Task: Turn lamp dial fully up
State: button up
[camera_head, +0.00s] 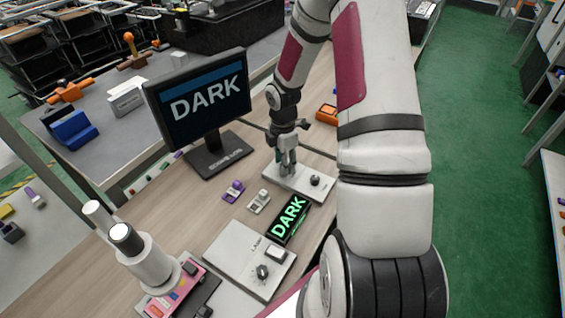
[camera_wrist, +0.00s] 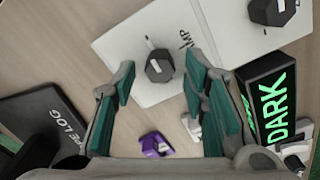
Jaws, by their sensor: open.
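A pale panel (camera_head: 325,190) lies at the back of the bench, under my gripper (camera_head: 287,170). In the wrist view this panel (camera_wrist: 125,45) bears a label of which "MP" shows. A dark dial (camera_wrist: 159,66) with a white pointer mark sits beside that label. My gripper (camera_wrist: 159,72) is open, with its two fingers on either side of this dial in the picture; I cannot tell whether they touch it. In the head view the fingers hide this dial. A second dark knob (camera_head: 315,180) stands to the right; it also shows in the wrist view (camera_wrist: 271,10).
A small display (camera_head: 290,220) reads DARK in green. A monitor (camera_head: 200,98) also reads DARK. A purple fixture (camera_head: 233,190) and a grey fixture (camera_head: 259,201) stand near the panel. A front panel (camera_head: 232,255) has a dial (camera_head: 263,271). A white cylinder lamp (camera_head: 145,258) is front left.

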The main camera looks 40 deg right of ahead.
jog(key=shift+f, duration=0.15)
jog(key=shift+c, duration=0.2)
grip_shut()
